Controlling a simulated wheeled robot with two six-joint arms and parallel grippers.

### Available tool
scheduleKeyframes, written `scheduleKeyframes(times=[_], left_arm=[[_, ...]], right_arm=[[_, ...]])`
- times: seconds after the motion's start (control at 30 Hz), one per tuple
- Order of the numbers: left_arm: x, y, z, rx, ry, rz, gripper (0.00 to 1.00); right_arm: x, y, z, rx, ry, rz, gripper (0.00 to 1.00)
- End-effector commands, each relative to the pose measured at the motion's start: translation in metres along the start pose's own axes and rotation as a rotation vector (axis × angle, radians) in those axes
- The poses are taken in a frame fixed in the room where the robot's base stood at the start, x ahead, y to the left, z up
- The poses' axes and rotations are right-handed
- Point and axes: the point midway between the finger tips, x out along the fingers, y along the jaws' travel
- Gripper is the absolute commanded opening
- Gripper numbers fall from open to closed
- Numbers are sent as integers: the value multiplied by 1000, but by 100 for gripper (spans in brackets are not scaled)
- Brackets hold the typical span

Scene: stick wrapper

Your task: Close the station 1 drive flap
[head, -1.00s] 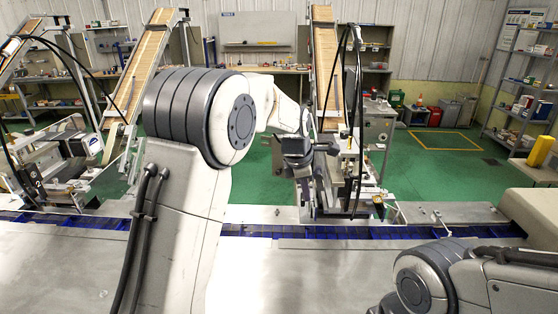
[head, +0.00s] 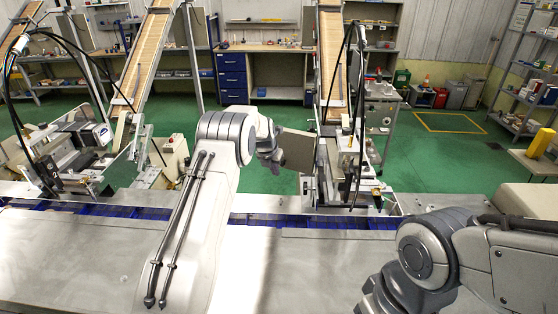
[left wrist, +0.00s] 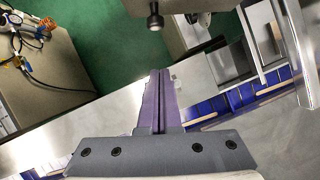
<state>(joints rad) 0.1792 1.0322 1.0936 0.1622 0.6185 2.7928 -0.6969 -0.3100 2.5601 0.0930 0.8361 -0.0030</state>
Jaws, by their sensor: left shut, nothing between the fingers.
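A flat beige panel (head: 298,150), which looks like the drive flap, stands out from the left side of the right-hand wrapper station (head: 345,165). It looks swung open; its hinge is not clear. My left gripper (head: 270,155) is just left of the panel, and I cannot tell in the head view whether they touch. In the left wrist view my left gripper (left wrist: 160,75) has its fingers together and empty. A beige-grey part with a dark knob (left wrist: 154,20) is beyond the fingertips, with a visible gap.
A second wrapper station (head: 95,150) stands at the left. A blue-edged conveyor channel (head: 270,217) runs across in front of both stations, with a metal deck (head: 310,260) nearer me. Green floor (head: 250,175) lies open between the stations. A black cable hangs by the right station.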

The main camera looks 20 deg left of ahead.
Motion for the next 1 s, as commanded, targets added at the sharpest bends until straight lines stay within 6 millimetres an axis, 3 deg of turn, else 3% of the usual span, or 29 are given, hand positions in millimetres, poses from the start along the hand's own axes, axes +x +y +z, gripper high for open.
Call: scheduleKeyframes(times=[0.23, 0.5, 1.0], left_arm=[[13, 0, 21, 1, -1, -1, 0], [20, 0, 34, 1, -1, 0, 0], [21, 0, 37, 0, 0, 0, 0]], right_arm=[[-21, -2, -1, -3, 0, 0, 34], [-27, -2, -2, -5, 0, 0, 34], [-29, -2, -2, -5, 0, 0, 34]])
